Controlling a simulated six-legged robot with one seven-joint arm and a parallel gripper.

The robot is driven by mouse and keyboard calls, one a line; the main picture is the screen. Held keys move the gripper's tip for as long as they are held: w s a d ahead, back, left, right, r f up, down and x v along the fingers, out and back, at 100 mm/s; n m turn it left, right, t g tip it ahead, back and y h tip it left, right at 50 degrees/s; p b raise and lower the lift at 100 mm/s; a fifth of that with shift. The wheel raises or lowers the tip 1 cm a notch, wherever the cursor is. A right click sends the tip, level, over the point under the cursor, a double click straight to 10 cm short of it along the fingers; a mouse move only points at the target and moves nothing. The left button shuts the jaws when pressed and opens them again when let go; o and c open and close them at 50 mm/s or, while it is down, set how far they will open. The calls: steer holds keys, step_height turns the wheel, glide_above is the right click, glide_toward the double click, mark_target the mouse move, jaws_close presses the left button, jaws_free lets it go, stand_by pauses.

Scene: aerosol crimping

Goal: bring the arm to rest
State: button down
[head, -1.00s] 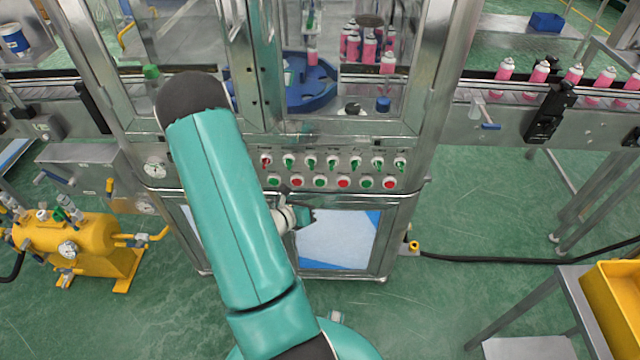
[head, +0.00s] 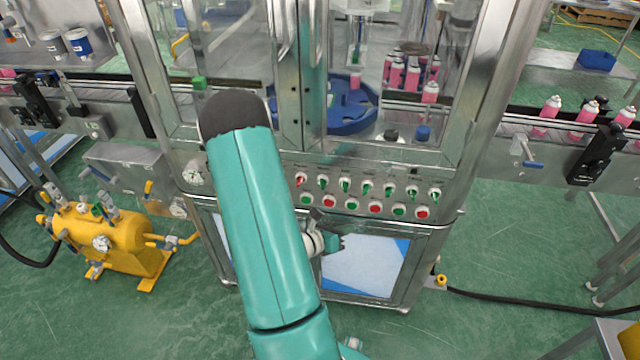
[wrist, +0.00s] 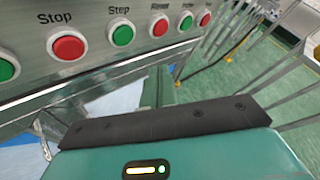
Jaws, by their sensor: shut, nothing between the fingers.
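My teal arm reaches up across the middle of the head view, and its far end folds down in front of the crimping machine's cabinet. My gripper (head: 336,243) shows small and partly hidden at the right side of the arm, just below the button panel (head: 372,188). It is shut and holds nothing. In the wrist view the button panel (wrist: 85,75) fills the upper left, with a red button labelled Stop (wrist: 68,47) and a green one labelled Step (wrist: 121,34). The fingertips are hard to make out there.
The machine's glass doors stand above the panel, with pink cans (head: 412,75) behind them. A conveyor with more pink cans (head: 552,110) runs out to the right.

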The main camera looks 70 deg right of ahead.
steer(key=w+a+r+m+t+y, duration=0.1)
steer(key=w+a+r+m+y, duration=0.1)
steer(key=w+a+r+m, duration=0.6)
steer(key=w+a+r+m+t+y, duration=0.15)
steer(key=w+a+r+m, duration=0.25)
steer(key=a+r, duration=0.4)
steer(key=w+a+r+m+t+y, duration=0.1)
steer(key=w+a+r+t+y, duration=0.1)
steer(key=a+r, duration=0.3)
steer(key=w+a+r+m+t+y, duration=0.2)
steer(key=a+r+t+y, duration=0.2)
steer(key=a, duration=1)
steer(key=w+a+r+m+t+y, duration=0.1)
steer(key=a+r+m+t+y, duration=0.1)
steer(key=a+r, duration=0.4)
steer(key=a+t+y, duration=0.1)
steer(key=a+t, duration=0.1)
steer(key=a, duration=0.1)
steer(key=shift+w+a+r+t, duration=0.15)
steer(key=shift+w+r+t, duration=0.2)
steer(key=shift+w+r, duration=0.05)
